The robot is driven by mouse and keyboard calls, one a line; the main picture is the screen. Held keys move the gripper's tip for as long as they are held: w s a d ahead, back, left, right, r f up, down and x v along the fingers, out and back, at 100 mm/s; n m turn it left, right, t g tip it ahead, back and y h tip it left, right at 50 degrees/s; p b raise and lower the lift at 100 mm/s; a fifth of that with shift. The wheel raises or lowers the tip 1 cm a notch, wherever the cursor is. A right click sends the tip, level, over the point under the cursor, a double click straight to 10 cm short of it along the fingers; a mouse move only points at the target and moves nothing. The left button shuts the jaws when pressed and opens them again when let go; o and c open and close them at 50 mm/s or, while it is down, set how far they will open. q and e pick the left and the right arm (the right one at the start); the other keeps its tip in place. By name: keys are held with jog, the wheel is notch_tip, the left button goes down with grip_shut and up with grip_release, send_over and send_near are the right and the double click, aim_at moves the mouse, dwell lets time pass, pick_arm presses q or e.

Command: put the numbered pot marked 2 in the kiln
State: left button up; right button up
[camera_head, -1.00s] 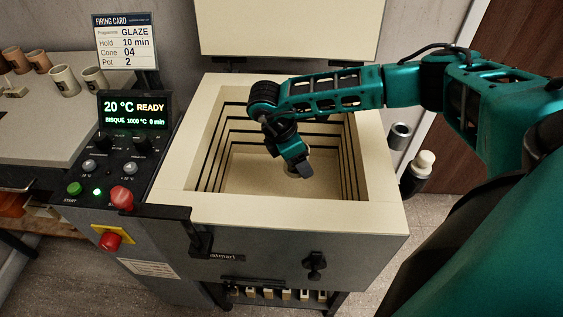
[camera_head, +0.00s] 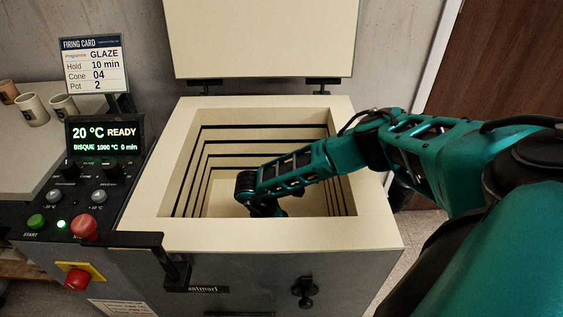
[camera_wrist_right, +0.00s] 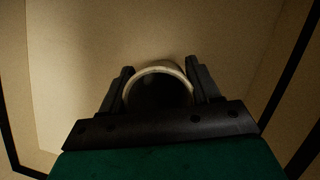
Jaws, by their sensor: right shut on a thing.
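The kiln (camera_head: 378,232) stands open in the head view, its lid (camera_head: 262,40) raised at the back. My right arm reaches down into the chamber; its gripper is hidden there in the head view. In the right wrist view my right gripper (camera_wrist_right: 160,88) is shut on a pale-rimmed pot (camera_wrist_right: 160,68), one finger on each side of it. The pot's inside is dark and no number shows. The pale chamber floor is behind it; I cannot tell whether the pot touches it. My left gripper is not in view.
The control panel (camera_head: 100,172) has a screen reading 20 °C READY, BISQUE 1000 °C 0 min. The firing card (camera_head: 92,64) reads GLAZE, 10 min, cone 04, pot 2. Several pots (camera_head: 31,110) stand on the table at left. The kiln's stepped walls surround my right forearm.

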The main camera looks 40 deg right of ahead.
notch_tip(320, 180, down, 3)
jog(key=shift+r+b, duration=0.2)
jog(key=shift+b, duration=0.1)
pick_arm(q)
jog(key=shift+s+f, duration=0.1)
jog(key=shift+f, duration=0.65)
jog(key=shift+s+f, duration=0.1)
pick_arm(e)
jog(key=shift+f, duration=0.1)
jog(key=o, duration=1.1)
